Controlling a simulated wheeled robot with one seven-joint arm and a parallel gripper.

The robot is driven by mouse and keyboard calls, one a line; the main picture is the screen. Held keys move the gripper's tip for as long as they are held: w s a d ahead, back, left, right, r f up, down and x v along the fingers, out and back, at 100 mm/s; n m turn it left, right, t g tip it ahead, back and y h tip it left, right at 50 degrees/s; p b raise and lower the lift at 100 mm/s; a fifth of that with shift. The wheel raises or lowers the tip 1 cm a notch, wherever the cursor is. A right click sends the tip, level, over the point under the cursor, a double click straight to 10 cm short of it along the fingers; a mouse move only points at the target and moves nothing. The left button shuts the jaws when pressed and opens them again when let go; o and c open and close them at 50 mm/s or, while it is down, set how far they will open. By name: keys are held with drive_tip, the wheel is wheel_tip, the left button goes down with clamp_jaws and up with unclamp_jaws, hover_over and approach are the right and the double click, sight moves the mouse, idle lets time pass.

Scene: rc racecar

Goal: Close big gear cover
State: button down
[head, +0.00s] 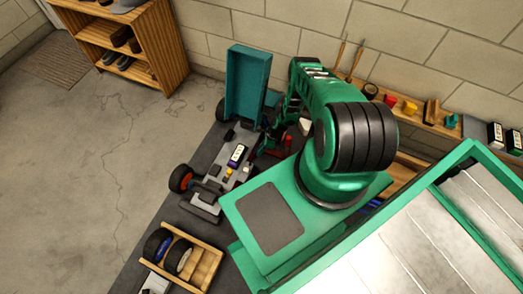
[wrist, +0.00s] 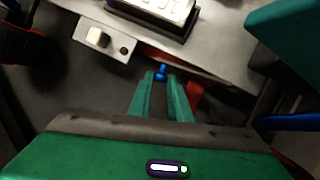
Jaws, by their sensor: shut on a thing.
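The race car's grey chassis (head: 222,175) lies on the dark bench, with its teal body shell (head: 247,85) standing raised at the far end. My gripper (wrist: 162,76) reaches down at the chassis edge. Its two green fingers are shut on a small blue piece (wrist: 161,71) that shows between their tips. A red part (wrist: 194,95) lies just right of the fingers, partly hidden. I cannot clearly make out the big gear cover or whether it is open. In the head view my arm hides much of the gripper and the car's right side.
A battery-like block (wrist: 155,12) and a white switch (wrist: 95,37) sit on the chassis near my gripper. A blue rod (wrist: 290,122) is at the right. A wooden tray (head: 202,263) with wheels stands nearer on the bench. A tool shelf (head: 405,118) runs along the wall.

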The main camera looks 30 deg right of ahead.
drive_tip(key=shift+w+a+m+t, duration=0.4)
drive_tip(key=shift+w+a+m, duration=0.1)
drive_tip(key=shift+m, duration=0.3)
drive_tip(key=c, duration=1.6)
unclamp_jaws()
drive_tip(key=shift+c, duration=0.2)
drive_tip(key=shift+r, duration=0.1)
drive_tip(key=v, duration=1)
drive_tip(key=shift+r, duration=0.3)
